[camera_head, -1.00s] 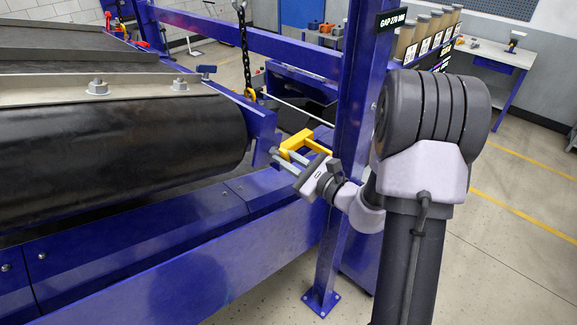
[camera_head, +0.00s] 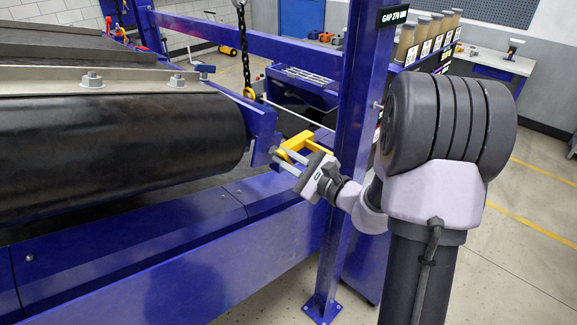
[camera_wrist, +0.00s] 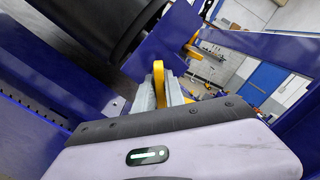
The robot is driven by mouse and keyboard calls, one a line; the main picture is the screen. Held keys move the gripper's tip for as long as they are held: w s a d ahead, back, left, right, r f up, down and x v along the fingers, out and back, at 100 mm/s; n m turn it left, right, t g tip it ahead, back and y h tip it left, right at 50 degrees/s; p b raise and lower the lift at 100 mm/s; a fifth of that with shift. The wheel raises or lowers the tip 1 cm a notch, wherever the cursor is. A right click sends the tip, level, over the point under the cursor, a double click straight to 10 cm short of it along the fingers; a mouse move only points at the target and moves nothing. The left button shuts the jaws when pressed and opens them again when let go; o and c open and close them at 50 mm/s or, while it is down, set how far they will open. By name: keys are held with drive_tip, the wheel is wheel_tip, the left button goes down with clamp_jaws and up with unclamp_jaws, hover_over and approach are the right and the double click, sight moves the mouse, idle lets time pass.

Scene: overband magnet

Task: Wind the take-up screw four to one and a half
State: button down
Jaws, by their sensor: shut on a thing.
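A yellow crank-like handle (camera_head: 309,143) sits at the end of the blue conveyor frame, beside the black roller (camera_head: 120,135). My gripper (camera_head: 284,162) is at this handle with its two grey fingers pointing left toward the frame end. In the wrist view my gripper (camera_wrist: 160,93) is shut on a yellow bar of the handle (camera_wrist: 158,80), which shows between the fingers. The take-up screw itself and any scale on it cannot be made out; the fingers, handle and frame end plate (camera_head: 262,140) cover that area.
A blue upright post (camera_head: 352,130) with a gap sign (camera_head: 394,17) stands just right of the handle, close to my arm. A chain with a yellow hook (camera_head: 249,92) hangs behind. A workbench (camera_head: 497,62) is at the back right. The floor at lower right is clear.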

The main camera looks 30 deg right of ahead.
drive_tip(key=shift+f+n+b, duration=0.15)
drive_tip(key=shift+n+b, duration=0.95)
drive_tip(key=shift+b, duration=0.35)
drive_tip(key=shift+n, duration=0.3)
drive_tip(key=shift+b, duration=0.85)
drive_tip(key=n+b, duration=0.3)
drive_tip(key=b, duration=0.1)
drive_tip(key=shift+n+b, duration=0.7)
drive_tip(key=shift+b, duration=0.55)
drive_tip(key=shift+n+b, duration=0.3)
drive_tip(key=shift+b, duration=0.35)
drive_tip(key=n+b, duration=0.3)
drive_tip(key=b, duration=0.3)
